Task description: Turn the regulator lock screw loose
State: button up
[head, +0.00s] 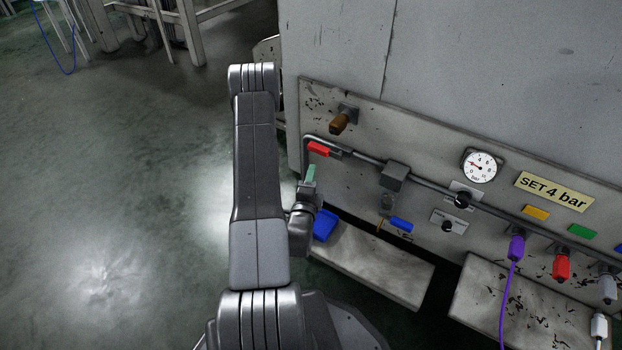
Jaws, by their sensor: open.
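A round pressure gauge (481,167) marked "bar" is on the panel at the right in the head view, its needle in the lower part of the scale. Below it, a black knob (462,199) sits on a pale plate on the pipe. Lower left, a smaller black knob (447,226) sits on a plate with lettering too small to read. I cannot tell which is the lock screw. My gripper (318,199) is left of both knobs, well apart from them. Its fingers, seemingly green and blue, are spread and empty. My arm partly hides the wrist.
The grey pipe (430,184) crosses the panel, with a red lever (318,149) and a filter unit (394,177). A brown handle (341,122) juts out above. Purple (516,247) and red (562,266) connectors hang at right. Ledges (370,267) stick out below.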

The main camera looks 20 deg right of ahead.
aim_at(446, 227)
jog(key=z, duration=2.15)
jog(key=k, duration=0.2)
jog(key=k+u, duration=0.25)
jog(key=u, duration=0.15)
jog(key=k+j+u, duration=0.1)
jog(key=u, duration=0.35)
jog(key=l+u, duration=0.35)
jog(key=l, duration=0.2)
jog(key=l+u, duration=0.35)
jog(key=l, duration=0.25)
jog(key=k, duration=0.05)
